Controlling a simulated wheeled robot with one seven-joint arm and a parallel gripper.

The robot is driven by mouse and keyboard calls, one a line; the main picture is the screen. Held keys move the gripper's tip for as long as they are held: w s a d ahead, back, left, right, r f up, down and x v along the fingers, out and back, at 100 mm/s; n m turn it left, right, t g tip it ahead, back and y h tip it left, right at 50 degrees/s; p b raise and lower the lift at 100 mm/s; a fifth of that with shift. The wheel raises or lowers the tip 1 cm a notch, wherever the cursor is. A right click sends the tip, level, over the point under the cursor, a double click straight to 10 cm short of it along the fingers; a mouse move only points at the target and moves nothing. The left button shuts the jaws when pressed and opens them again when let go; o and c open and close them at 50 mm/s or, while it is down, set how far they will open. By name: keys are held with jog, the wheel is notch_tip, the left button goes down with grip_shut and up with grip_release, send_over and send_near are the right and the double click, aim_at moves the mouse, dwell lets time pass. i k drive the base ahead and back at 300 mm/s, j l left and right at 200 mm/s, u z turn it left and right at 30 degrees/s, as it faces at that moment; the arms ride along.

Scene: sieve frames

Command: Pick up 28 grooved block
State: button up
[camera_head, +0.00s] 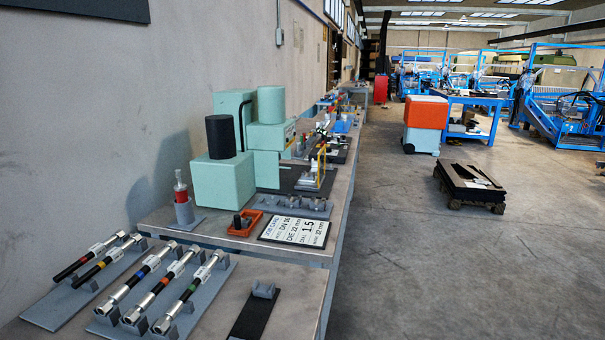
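Several small grey blocks (293,202) sit in a row on a grey strip (282,208) on the bench, behind the job card. They are too small to read any number, so I cannot tell which is the 28 grooved block. Another grey block with a notched top (264,289) sits on a black plate (254,314) at the near end of the bench. My gripper is not in view.
A job card (295,231) and an orange tray (245,222) lie on the bench (196,233). Several banded metal-ended rods rest on grey racks (215,270) at the near left. Mint-green machine boxes (222,184) stand behind. The floor (440,260) right of the bench is clear up to a low black cart (468,190).

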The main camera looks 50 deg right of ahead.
aim_at(304, 176)
jog(key=z, duration=1.05)
